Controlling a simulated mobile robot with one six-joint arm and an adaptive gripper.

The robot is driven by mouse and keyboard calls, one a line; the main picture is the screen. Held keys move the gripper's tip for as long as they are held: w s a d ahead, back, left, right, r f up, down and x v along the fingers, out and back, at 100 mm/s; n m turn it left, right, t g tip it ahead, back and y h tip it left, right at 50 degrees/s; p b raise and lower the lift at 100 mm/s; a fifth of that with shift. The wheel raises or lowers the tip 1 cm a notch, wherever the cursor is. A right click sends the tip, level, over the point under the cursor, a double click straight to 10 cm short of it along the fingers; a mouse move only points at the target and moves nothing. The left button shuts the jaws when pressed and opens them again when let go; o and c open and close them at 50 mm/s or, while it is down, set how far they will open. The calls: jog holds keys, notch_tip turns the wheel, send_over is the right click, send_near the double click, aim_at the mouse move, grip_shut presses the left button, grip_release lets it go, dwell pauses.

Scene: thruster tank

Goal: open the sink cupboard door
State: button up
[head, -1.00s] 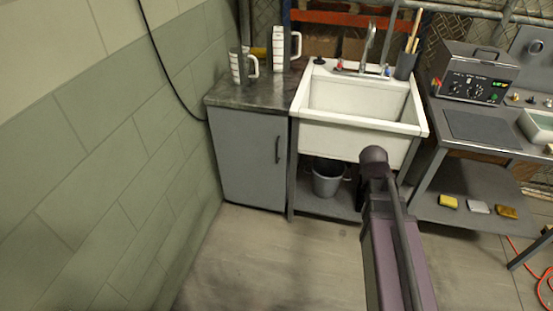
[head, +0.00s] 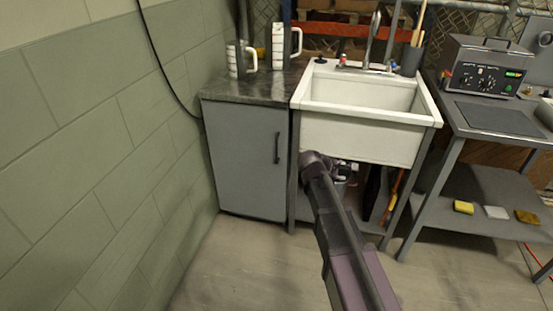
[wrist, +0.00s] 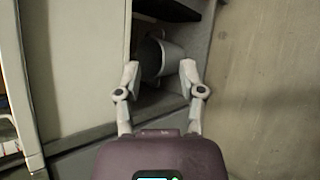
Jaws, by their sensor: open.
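The sink cupboard door (head: 245,160) is a flat grey panel under a dark worktop, left of the sink in the head view. It is shut. Its dark vertical handle (head: 277,148) is near the door's right edge. My arm's end is right of and below the handle, in front of the sink's underside, apart from the door in the picture. In the wrist view my gripper (wrist: 159,72) is open, with two pale fingers spread and nothing held. A grey bucket (wrist: 168,60) shows beyond and between them.
The white sink (head: 360,135) stands right of the cupboard, with a shelf below it. Measuring jugs (head: 280,48) stand on the worktop. A tiled wall (head: 90,150) closes the left side. A bench (head: 500,120) stands at right. The floor before the cupboard is clear.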

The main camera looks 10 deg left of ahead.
jog(key=w+a+f+n+t+y+b, duration=0.1)
jog(key=a+n+b, duration=0.4)
jog(key=a, duration=0.5)
jog(key=w+a+f+n+t+y+b, duration=0.1)
jog(key=w+a+f+n+t+b, duration=0.2)
jog(key=a, duration=0.7)
jog(key=w+a+f+n+t+y+b, duration=0.1)
jog(key=w+a+f+n+t+b, duration=0.1)
jog(key=a+f+n+t+b, duration=0.3)
jog(key=a+n+b, duration=0.3)
jog(key=a+b, duration=0.2)
jog(key=shift+w+a+f+n+y+b, duration=0.2)
jog(key=shift+f+n+y+b, duration=0.1)
jog(key=shift+n+b, duration=0.1)
send_over(277, 161)
jog(key=shift+w+a, duration=0.15)
jog(key=shift+w, duration=0.15)
grip_shut()
